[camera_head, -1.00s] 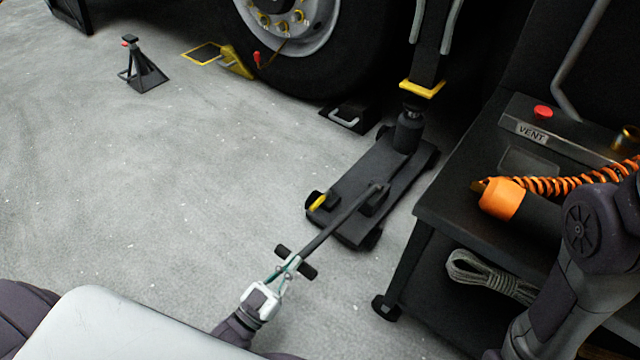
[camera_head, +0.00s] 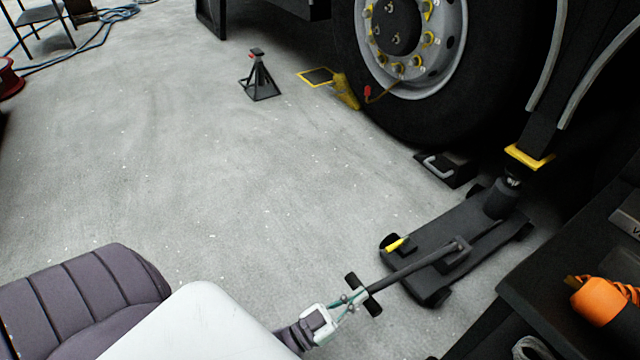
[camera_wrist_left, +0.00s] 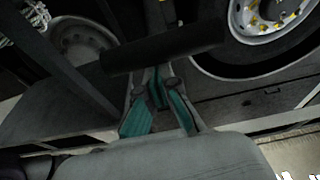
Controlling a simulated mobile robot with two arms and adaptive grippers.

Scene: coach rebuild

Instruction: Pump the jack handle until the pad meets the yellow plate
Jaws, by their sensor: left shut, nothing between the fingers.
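The black jack (camera_head: 440,250) stands on the floor with its round post (camera_head: 502,200) upright under the yellow plate (camera_head: 528,157). The pad (camera_head: 512,180) on the post is close below the plate; I cannot tell whether they touch. The jack handle (camera_head: 405,271) slopes toward me and ends in a dark crossbar (camera_head: 352,280). My left gripper (camera_head: 354,299) is at the crossbar, its fingers shut with nothing between them. In the left wrist view the crossbar (camera_wrist_left: 165,46) lies across just beyond the fingertips (camera_wrist_left: 160,82). My right gripper is out of view.
A large wheel (camera_head: 415,40) and a wheel chock (camera_head: 345,92) are behind the jack. A jack stand (camera_head: 260,80) stands further left. A dark bench with an orange nozzle (camera_head: 602,300) is at the right.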

